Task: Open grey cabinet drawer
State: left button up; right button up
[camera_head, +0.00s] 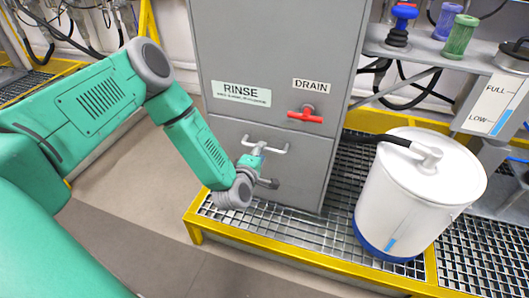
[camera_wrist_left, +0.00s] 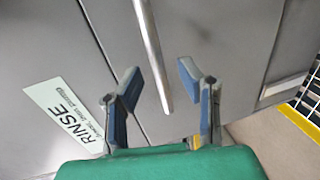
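The grey cabinet (camera_head: 270,50) stands on a grated platform, with a RINSE label on its front. Its lower drawer front (camera_head: 305,170) looks closed. The drawer's silver handle (camera_head: 277,149) is partly hidden by my left gripper (camera_head: 256,168) in the head view. In the left wrist view my left gripper (camera_wrist_left: 159,75) is open. The silver handle bar (camera_wrist_left: 151,40) runs between its two blue-padded fingers, with gaps visible on both sides. I cannot tell how deep the bar sits between them. My right gripper is in neither view.
A red drain handle (camera_head: 305,116) sticks out above the drawer. A white drum (camera_head: 415,195) with a black hose stands to the right on the grating. The yellow platform edge (camera_head: 300,255) runs in front. Bare floor lies at the lower left.

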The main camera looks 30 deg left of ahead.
pick_arm(q)
jog(key=shift+b+x, duration=0.35)
jog(key=shift+x, duration=1.15)
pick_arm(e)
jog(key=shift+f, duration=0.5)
pick_arm(q)
jog(key=shift+c, duration=0.4)
grip_shut()
